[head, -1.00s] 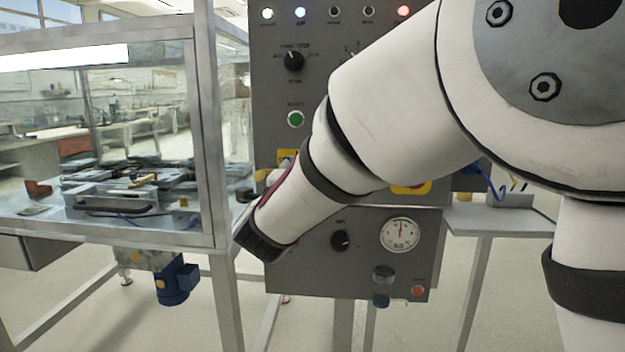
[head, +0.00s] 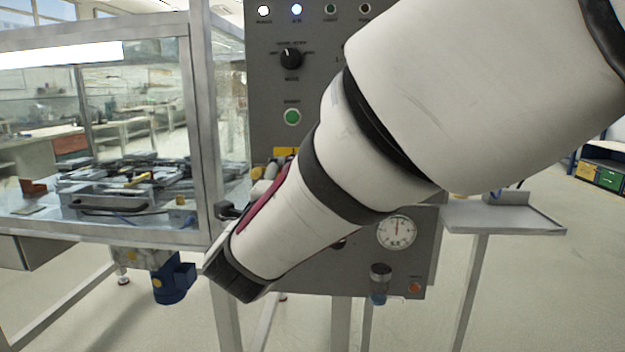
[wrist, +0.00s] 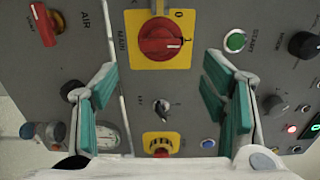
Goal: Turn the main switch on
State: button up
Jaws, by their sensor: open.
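The main switch is a round red knob (wrist: 162,40) on a yellow plate marked MAIN, at the top of the wrist view, which shows the panel turned sideways. The white mark on the knob points to the right there; a 0 is printed on the plate's upper right. My gripper (wrist: 160,82) is open and empty, its teal finger pads to the left and right, below the knob in that view and apart from it. In the head view my arm covers most of the panel's middle, and only a yellow edge of the switch plate (head: 285,152) shows.
The grey control panel (head: 262,90) carries a green start button (head: 292,117), a mode knob (head: 291,58) and a gauge (head: 396,232). A red air handle (wrist: 42,24) and an emergency button (wrist: 161,145) lie near the switch. A glass-walled cabinet (head: 200,120) stands at left.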

jog(key=shift+s, duration=2.3)
